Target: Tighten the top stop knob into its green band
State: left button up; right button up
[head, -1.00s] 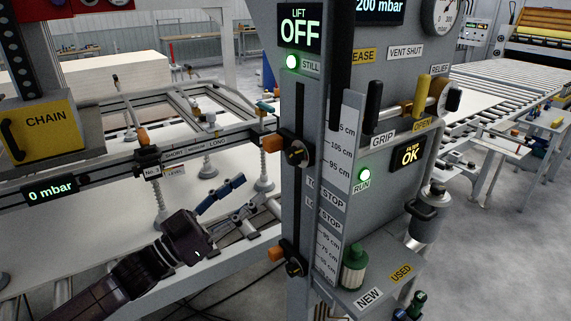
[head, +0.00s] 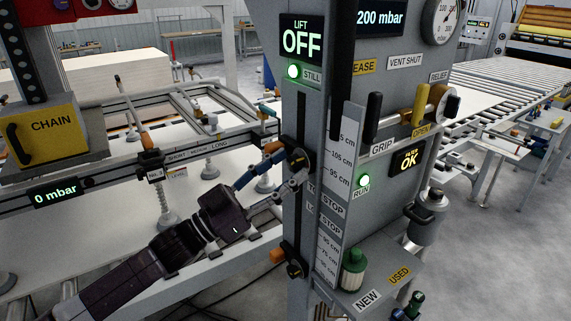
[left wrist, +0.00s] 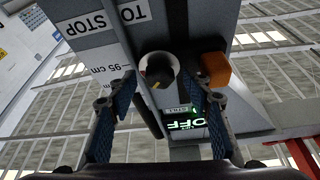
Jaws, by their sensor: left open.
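The top stop knob (head: 297,160) is a dark round knob on the slotted front of the grey column, with an orange block (left wrist: 216,70) beside it. In the left wrist view the knob (left wrist: 158,70) has a pale rim and a dark face with a small yellow mark. In the left wrist view the fingers stand to either side of the knob with gaps; contact does not show. My right gripper is not in view.
A lower stop knob (head: 294,270) with its own orange block sits further down the slot. The height scale (head: 337,190) runs beside the slot. The lift display (head: 302,39) reads OFF above. A shelf with a green-capped jar (head: 353,268) juts out at lower right.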

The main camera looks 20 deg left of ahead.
pick_arm(q)
jog(key=shift+d, duration=0.1)
jog(key=c, duration=1.1)
jog(key=shift+w+m+g+h+b, duration=0.1)
jog(key=shift+m+g+h+b, duration=0.45)
jog(key=shift+m, duration=1.15)
jog(key=shift+c, duration=0.2)
jog(key=shift+g, duration=0.25)
jog(key=o, duration=1.1)
jog(key=shift+o, duration=0.2)
jog(key=v, duration=1.2)
